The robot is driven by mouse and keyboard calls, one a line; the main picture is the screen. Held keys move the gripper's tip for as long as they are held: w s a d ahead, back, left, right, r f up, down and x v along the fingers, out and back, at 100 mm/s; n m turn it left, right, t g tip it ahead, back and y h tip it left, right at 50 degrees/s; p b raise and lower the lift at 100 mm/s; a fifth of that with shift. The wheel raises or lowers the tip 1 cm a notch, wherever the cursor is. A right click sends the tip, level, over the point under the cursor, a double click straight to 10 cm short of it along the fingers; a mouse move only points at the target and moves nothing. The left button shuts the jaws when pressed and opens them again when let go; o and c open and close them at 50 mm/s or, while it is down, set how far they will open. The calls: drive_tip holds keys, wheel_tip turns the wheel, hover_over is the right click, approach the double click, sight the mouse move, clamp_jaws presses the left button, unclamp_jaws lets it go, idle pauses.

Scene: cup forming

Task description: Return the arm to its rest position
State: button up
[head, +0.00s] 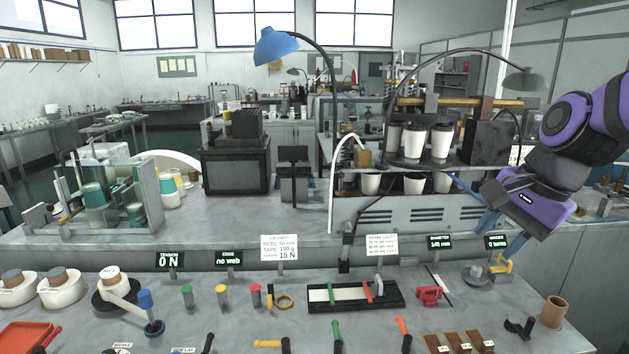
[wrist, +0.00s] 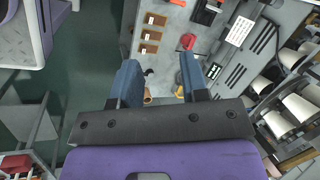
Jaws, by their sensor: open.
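My purple arm (head: 567,130) reaches in from the right side of the head view. My gripper (head: 500,236) hangs at its end, above the right part of the bench (head: 400,260). Its two blue fingers are apart, with nothing held between them. In the wrist view my gripper (wrist: 160,75) also shows spread fingers, with the bench edge and dark green floor beyond.
A rack with white cups (head: 441,141) stands left of my gripper. A lamp (head: 524,80) arches beside my arm. A brown cylinder (head: 553,312) stands at the bench's right end, near a red tool (head: 429,295) and several brown blocks (head: 458,343). Open floor (wrist: 60,100) lies beyond the edge.

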drive_tip(key=s+d+r+n+t+h, duration=0.1)
drive_tip(key=s+r+n, duration=0.1)
drive_tip(key=s+n, duration=0.3)
drive_tip(key=s+d+r+n+t+h, duration=0.1)
drive_tip(key=s+r+n, duration=0.1)
drive_tip(key=s+n, duration=0.4)
drive_tip(key=shift+s+d+r+h, duration=0.2)
drive_tip(key=shift+s+d+h, duration=0.1)
drive_tip(key=shift+s+h, duration=0.15)
